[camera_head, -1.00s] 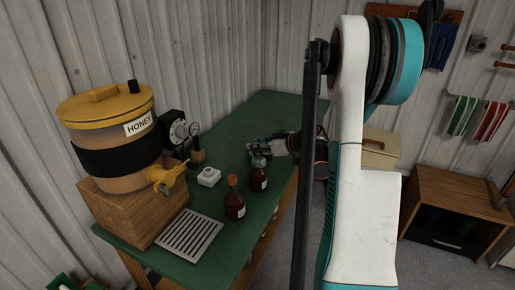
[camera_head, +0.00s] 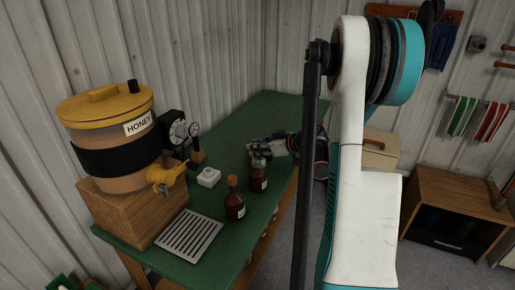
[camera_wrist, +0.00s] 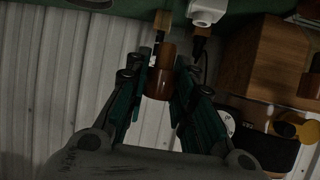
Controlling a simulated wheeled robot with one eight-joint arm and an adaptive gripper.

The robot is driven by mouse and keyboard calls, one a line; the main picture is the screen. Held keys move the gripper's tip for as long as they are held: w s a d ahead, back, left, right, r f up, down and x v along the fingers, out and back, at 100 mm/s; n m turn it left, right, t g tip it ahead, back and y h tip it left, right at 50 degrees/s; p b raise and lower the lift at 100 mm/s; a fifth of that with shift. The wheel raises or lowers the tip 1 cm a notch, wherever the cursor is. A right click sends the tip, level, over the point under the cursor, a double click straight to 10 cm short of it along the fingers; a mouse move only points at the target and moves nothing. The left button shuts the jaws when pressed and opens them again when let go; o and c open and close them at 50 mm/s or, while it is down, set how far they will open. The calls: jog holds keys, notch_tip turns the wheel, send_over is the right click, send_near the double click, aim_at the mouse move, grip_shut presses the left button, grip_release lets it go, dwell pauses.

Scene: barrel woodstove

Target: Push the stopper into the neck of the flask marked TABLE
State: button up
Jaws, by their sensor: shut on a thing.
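Two dark brown flasks with pale labels stand on the green table. The nearer flask (camera_head: 235,207) has an orange-brown stopper-like top. The farther flask (camera_head: 258,180) stands just behind it, its neck hidden by my gripper (camera_head: 262,156). The label words are too small to read, so I cannot tell which says TABLE. In the wrist view, my gripper (camera_wrist: 161,90) is shut on a reddish-brown stopper (camera_wrist: 159,84), held between the fingertips. Whether the stopper touches or sits in the farther flask's neck cannot be seen.
A honey tank (camera_head: 105,115) stands on a wooden box (camera_head: 135,215) at the left. A slotted tray (camera_head: 188,237), a white block (camera_head: 208,177) and a small wooden stand (camera_head: 197,158) lie nearby. The table's far end (camera_head: 265,110) is clear.

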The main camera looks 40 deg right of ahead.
jog(key=shift+f+b, duration=0.75)
jog(key=shift+f, duration=0.2)
jog(key=shift+r, duration=0.1)
jog(key=shift+r+p, duration=0.6)
jog(key=shift+r, duration=0.3)
jog(key=shift+f+b, duration=1)
jog(key=shift+b, duration=0.05)
dwell(1.4)
jog(key=shift+r, duration=0.2)
jog(key=shift+r+p, duration=0.65)
jog(key=shift+r, duration=0.15)
jog(key=shift+f+b, duration=0.95)
jog(key=shift+f, duration=0.05)
dwell(1.3)
jog(key=shift+r, duration=0.25)
